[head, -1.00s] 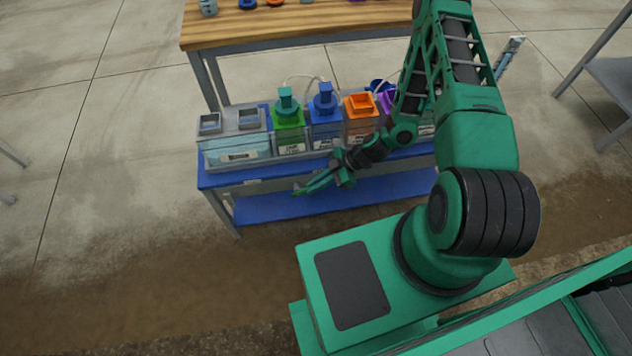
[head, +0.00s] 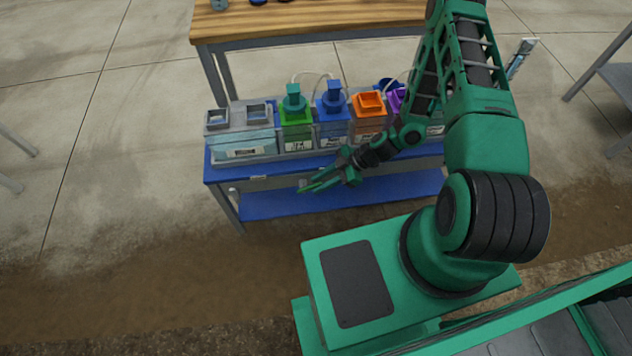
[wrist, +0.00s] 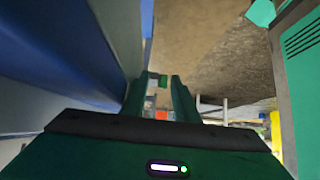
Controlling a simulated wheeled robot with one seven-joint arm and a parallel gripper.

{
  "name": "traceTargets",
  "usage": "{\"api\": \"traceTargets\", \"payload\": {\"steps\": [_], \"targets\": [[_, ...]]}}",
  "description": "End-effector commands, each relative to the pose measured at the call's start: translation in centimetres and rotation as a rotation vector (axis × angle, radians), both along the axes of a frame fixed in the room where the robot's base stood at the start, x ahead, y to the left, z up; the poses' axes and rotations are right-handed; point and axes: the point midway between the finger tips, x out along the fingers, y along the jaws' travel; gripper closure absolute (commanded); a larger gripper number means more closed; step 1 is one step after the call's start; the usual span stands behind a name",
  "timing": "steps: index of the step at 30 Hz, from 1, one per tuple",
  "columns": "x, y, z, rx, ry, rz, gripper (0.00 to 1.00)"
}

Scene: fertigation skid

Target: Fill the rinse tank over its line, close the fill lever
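A grey-topped clear tank (head: 244,146) with pale blue liquid and a white label stands at the left end of the blue shelf in the head view. It has two square openings on top. I cannot tell whether it is the rinse tank, or make out its line. I cannot pick out a fill lever. My gripper (head: 318,181) is in front of the shelf, low and right of that tank, pointing left and touching nothing visible. In the wrist view my gripper (wrist: 158,100) shows two fingers apart with nothing between them.
Right of the tank stand a green container (head: 296,135), a blue container (head: 333,130), an orange-topped container (head: 369,104) and a purple one, partly behind my arm. A wooden bench top (head: 300,22) is behind. Another table (head: 615,75) stands far right.

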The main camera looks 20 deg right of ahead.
Motion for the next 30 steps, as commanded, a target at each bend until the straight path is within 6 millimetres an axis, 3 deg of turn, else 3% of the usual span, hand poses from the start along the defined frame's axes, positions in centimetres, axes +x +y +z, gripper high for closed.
{"api": "traceTargets", "payload": {"steps": [8,21,30], "targets": [[-0.1,-1.2,1.1,0.0,0.0,0.0,0.73],[-0.5,-6.9,6.1,-0.001,-0.001,-0.001,0.73],[-0.7,-8.0,7.2,0.0,0.001,-0.001,0.73]]}}
